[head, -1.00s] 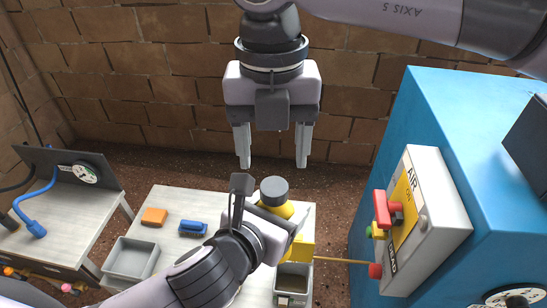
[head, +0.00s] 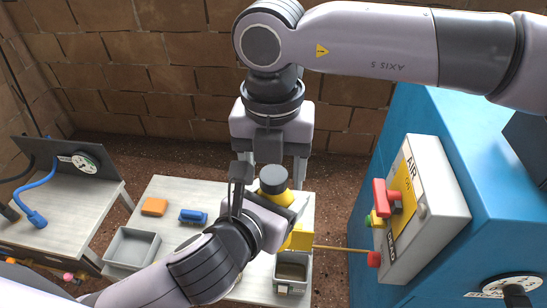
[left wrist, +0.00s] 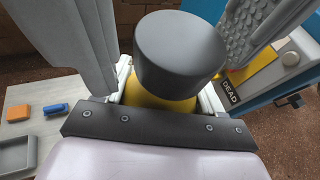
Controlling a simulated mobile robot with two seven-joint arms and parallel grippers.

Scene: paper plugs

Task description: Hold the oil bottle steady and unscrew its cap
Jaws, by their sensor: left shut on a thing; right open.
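The oil bottle (head: 279,198) is yellow with a dark grey round cap (head: 273,180). It stands upright over the table. My left gripper (head: 276,204) is shut on the bottle's body, below the cap. In the left wrist view the cap (left wrist: 180,55) is large and hides most of the yellow bottle (left wrist: 150,97). My right gripper (head: 271,176) points down from above and is open. Its fingers flank the cap, with gaps visible in the left wrist view. One right finger is partly hidden behind my left wrist in the head view.
The pale table (head: 180,190) bears an orange block (head: 154,207), a blue block (head: 193,216), a grey tray (head: 131,248) and a small grey bin (head: 291,272). A blue cabinet (head: 440,115) with a control panel (head: 425,200) stands to the right. A brick wall is behind.

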